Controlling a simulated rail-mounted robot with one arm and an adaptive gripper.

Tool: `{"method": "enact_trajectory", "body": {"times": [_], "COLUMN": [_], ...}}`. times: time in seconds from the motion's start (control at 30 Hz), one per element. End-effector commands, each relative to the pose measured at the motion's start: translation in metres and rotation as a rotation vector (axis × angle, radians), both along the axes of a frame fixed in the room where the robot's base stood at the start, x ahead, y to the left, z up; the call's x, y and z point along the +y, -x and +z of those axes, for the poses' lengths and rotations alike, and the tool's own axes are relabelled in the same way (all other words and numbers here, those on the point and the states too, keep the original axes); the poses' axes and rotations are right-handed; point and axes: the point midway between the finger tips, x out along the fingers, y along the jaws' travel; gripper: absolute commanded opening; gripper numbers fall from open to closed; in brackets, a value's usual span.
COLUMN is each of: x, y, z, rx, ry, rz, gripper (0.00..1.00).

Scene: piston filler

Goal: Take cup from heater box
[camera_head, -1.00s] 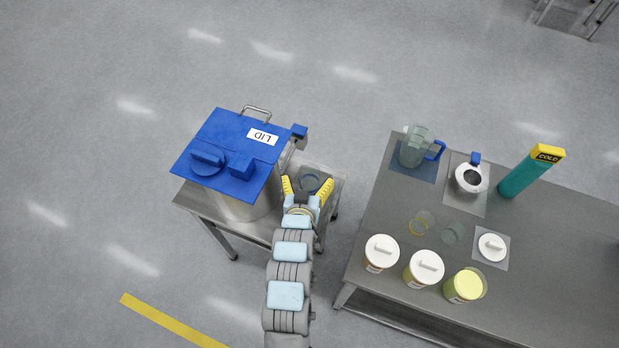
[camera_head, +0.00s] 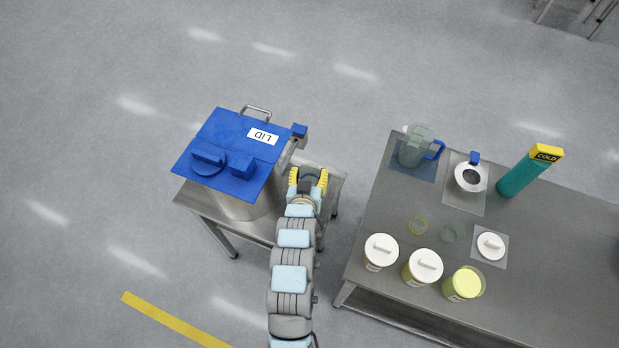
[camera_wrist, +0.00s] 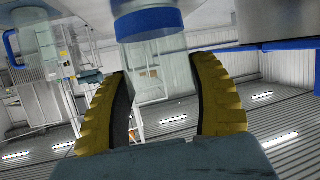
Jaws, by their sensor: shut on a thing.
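My gripper (camera_head: 308,180) has yellow fingers shut around a clear cup at the small steel table (camera_head: 185,202). In the wrist view, the transparent cup (camera_wrist: 163,72) sits between the two yellow fingers, with a blue band (camera_wrist: 150,23) and a grey cylinder above it in the picture. That view looks upside down. In the head view the gripper mostly hides the cup. I cannot make out the heater box for sure, or whether the cup is lifted.
A steel vessel with a blue lid (camera_head: 225,150) stands close left of my gripper. The right table (camera_head: 540,260) holds a jug (camera_head: 413,150), a teal COLD column (camera_head: 528,172) and several lidded jars (camera_head: 425,265). A floor gap separates the tables.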

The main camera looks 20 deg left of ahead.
Motion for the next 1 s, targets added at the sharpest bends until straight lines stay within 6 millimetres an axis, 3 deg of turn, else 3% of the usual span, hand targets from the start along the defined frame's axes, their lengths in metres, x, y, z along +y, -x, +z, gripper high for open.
{"method": "enact_trajectory", "body": {"times": [0.27, 0.47, 1.0], "x": [0.0, 0.0, -0.015], "y": [0.0, 0.0, 0.048], "z": [0.005, 0.03, 0.091], "rx": [-0.002, -0.005, 0.002], "ry": [-0.001, -0.001, 0.001], "rz": [0.0, 0.0, 0.0], "gripper": [0.28, 0.28, 0.28]}}
